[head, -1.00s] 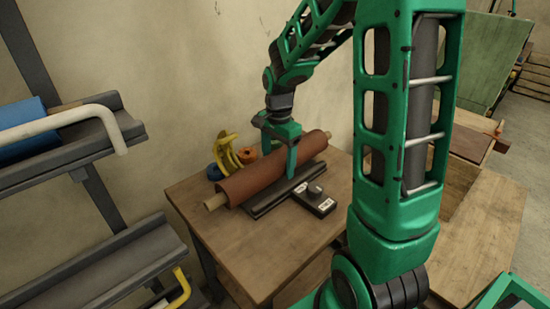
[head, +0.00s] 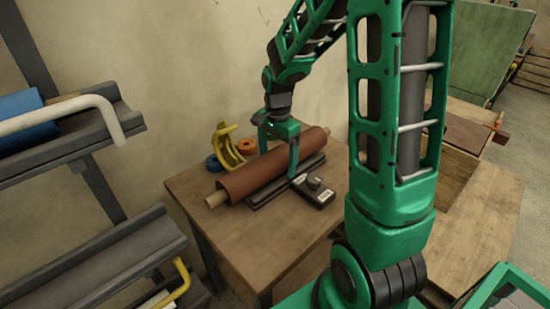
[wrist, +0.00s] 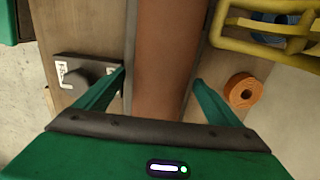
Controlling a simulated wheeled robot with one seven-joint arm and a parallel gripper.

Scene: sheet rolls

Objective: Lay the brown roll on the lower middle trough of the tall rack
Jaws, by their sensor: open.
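The brown roll (head: 255,175) lies on a dark cradle (head: 262,200) on the wooden table, its pale core showing at the near left end. My gripper (head: 280,160) is open and astride the roll near its middle. In the wrist view my gripper's fingers (wrist: 160,85) stand on either side of the brown roll (wrist: 165,60), with gaps between them and its surface. The tall rack (head: 85,175) is at the left, with an upper trough (head: 75,145) and a lower trough (head: 100,262) in view. The rack's other parts are cut off.
A blue roll (head: 22,115) lies in the upper trough behind a white hooked bar (head: 70,122). A black box with a knob (head: 313,190), orange tape (head: 246,146), blue tape (head: 213,166) and a yellow object (head: 228,150) surround the roll.

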